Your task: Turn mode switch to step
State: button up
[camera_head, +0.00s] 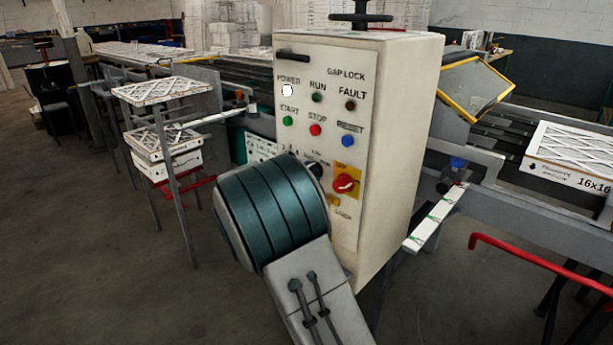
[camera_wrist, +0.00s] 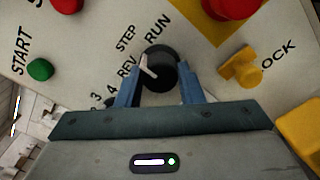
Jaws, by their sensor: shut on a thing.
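The mode switch (camera_wrist: 160,72) is a round black knob with a white pointer line, on the cream control panel (camera_wrist: 85,60). In the wrist view its pointer leans up and left, near the STEP (camera_wrist: 127,38) and REV (camera_wrist: 128,68) labels; I cannot tell exactly which it marks. RUN (camera_wrist: 158,28) is printed above the knob. My gripper (camera_wrist: 159,66) has its two blue fingers shut on the knob, one on each side. In the head view part of the dark knob (camera_head: 315,169) shows beside my teal wrist, which hides my fingers.
A red rotary switch (camera_head: 344,183) on a yellow plate and a yellow lock lever (camera_wrist: 240,67) sit close right of the knob. START (camera_head: 287,121), STOP (camera_head: 315,130) and RESET (camera_head: 348,141) buttons are above. A red rail (camera_head: 530,258) stands at right.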

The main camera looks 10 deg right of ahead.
jog(key=o, duration=1)
jog(key=shift+a, duration=0.1)
jog(key=v, duration=1.3)
jog(key=shift+s+a+b, duration=0.2)
jog(key=shift+a+b, duration=0.05)
jog(key=shift+b, duration=0.05)
jog(key=s+d+m+g+y+p, duration=0.4)
jog(key=s+d+m+g, duration=0.35)
jog(key=s+d, duration=0.55)
jog(key=s+a+r+m+y+p, duration=0.1)
jog(key=s+m+y+p, duration=0.4)
jog(key=s+m+y, duration=0.4)
jog(key=s+y, duration=0.1)
jog(key=s, duration=0.5)
jog(key=shift+s+a+r+y, duration=0.3)
jog(key=shift+s+a, duration=0.05)
jog(key=shift+a, duration=0.05)
